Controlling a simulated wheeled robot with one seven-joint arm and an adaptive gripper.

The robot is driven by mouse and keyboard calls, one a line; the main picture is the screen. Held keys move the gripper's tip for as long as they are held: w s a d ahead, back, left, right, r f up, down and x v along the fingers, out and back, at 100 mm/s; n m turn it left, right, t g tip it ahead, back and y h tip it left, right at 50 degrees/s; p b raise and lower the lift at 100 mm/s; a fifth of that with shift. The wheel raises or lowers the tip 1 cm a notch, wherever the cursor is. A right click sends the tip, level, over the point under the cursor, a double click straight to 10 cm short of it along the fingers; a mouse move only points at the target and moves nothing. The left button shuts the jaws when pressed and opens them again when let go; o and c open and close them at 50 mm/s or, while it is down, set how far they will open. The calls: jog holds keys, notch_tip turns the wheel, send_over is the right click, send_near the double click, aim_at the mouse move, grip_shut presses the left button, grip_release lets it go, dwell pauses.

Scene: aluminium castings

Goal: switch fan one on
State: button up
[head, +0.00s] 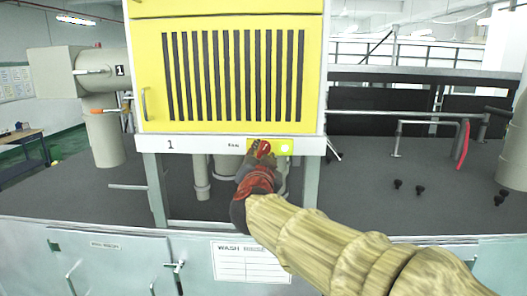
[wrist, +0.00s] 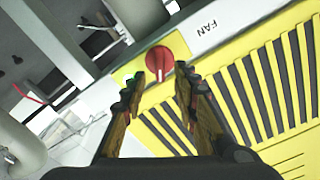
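The yellow fan cabinet (head: 228,20), marked 1, stands in the middle of the head view. On the rail below its slatted door is a small yellow switch plate (head: 284,141) beside a FAN label (head: 233,146). In the wrist view a round red knob (wrist: 173,60) with a white mark lies just beyond and between my fingertips. A green lamp (wrist: 129,79) sits beside it. My gripper (wrist: 168,72) is open, its two fingers apart at the knob's near side; contact cannot be told. In the head view my gripper (head: 265,152) covers much of the plate.
A grey duct (head: 57,72) with a handle, also marked 1, is at the left. Pipes and a cabinet leg (head: 156,190) stand below the rail. Several black knobs (head: 420,190) lie on the dark top at the right. A red-handled lever (head: 463,145) stands behind them.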

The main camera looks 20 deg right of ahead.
jog(key=v, duration=0.8)
jog(key=shift+s, duration=0.25)
jog(key=s+a+f+n+g+y, duration=0.25)
jog(key=a+f+n+y, duration=0.6)
jog(key=a, duration=0.65)
jog(key=s+f+g+y+b, duration=0.35)
jog(key=s+f, duration=0.35)
jog(key=f, duration=0.4)
jog(key=s+d+f+g+h+b, duration=0.2)
jog(key=s+d+f+b, duration=0.4)
jog(key=f, duration=0.4)
jog(key=s+d+f+n+g+h+b, duration=0.1)
jog(key=s+d+f+h+b, duration=0.1)
jog(key=s+d+f+b, duration=0.4)
jog(key=s+d+f+g+h+b, duration=0.2)
jog(key=s+d+f+b, duration=0.4)
jog(key=f, duration=1)
jog(key=shift+s+g+b, duration=0.3)
jog(key=shift+s+b, duration=0.45)
jog(key=shift+b, duration=0.35)
